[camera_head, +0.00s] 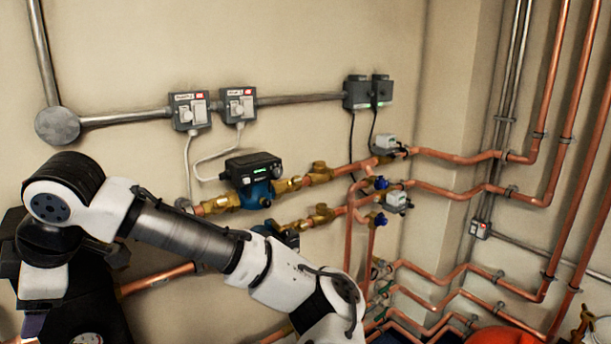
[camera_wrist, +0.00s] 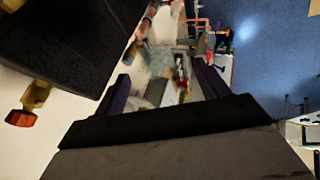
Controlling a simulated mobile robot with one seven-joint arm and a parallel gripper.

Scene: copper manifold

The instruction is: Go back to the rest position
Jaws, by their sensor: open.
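My gripper (camera_wrist: 161,82) is open in the wrist view. Its two dark fingers stand apart at left and right, and I see nothing held between them. Pipework and fittings show blurred beyond the fingers. In the head view my white and grey arm reaches from the left toward the bottom middle. It passes in front of the lower pipes, and its end is cut off by the bottom edge, so the gripper is not seen there.
A large dark box (camera_wrist: 70,40) is close at the upper left in the wrist view, beside a red-capped brass fitting (camera_wrist: 20,118). In the head view a pump (camera_head: 254,178) and copper pipes (camera_head: 465,158) line the wall. Switch boxes (camera_head: 190,110) hang above.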

